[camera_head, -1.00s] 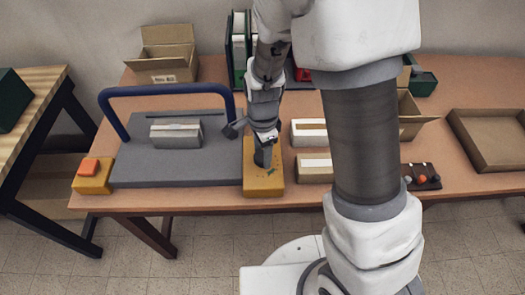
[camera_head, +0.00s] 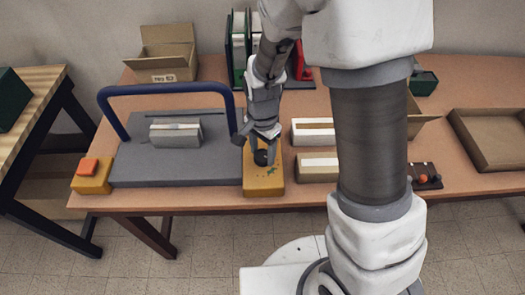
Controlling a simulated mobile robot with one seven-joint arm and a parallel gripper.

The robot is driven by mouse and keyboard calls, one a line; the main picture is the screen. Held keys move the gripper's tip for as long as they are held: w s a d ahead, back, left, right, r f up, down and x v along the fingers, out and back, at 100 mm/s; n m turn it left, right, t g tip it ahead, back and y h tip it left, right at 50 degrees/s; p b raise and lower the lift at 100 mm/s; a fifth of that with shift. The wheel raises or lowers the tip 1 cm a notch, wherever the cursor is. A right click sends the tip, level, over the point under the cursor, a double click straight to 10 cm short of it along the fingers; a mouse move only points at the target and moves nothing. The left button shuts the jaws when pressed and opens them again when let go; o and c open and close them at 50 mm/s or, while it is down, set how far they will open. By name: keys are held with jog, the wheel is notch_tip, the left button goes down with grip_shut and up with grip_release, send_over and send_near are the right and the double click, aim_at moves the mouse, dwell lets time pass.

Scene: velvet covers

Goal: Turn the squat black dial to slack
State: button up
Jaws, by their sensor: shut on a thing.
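The squat black dial (camera_head: 261,158) sits on top of a yellow box (camera_head: 263,187) at the front edge of the table, right of the grey press board. My gripper (camera_head: 261,152) points down over the box, with one finger on each side of the dial, shut on it. Part of the dial is hidden by the fingers. A small green mark (camera_head: 272,170) shows on the box face near the dial; other marks are too small to read.
The grey board (camera_head: 200,174) with a blue hoop bar (camera_head: 165,90) and a grey-white block (camera_head: 175,136) lies left. Another yellow box with an orange button (camera_head: 87,167) stands farther left. Two white-topped boxes (camera_head: 316,166) stand close on the right.

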aim_at(262, 156)
jog(key=n, duration=0.6)
jog(key=shift+n+b, duration=0.3)
jog(key=shift+b, duration=0.1)
jog(key=n, duration=0.6)
jog(key=n+p, duration=0.1)
jog(key=n, duration=0.5)
jog(key=shift+r+n, duration=0.15)
jog(key=shift+n, duration=0.25)
jog(key=n+p, duration=0.2)
jog(key=n, duration=0.3)
jog(key=shift+n, duration=0.3)
jog(key=o, duration=1.4)
notch_tip(262, 156, up, 17)
jog(key=p, duration=0.3)
jog(key=shift+r+p, duration=0.1)
jog(key=shift+p, duration=0.3)
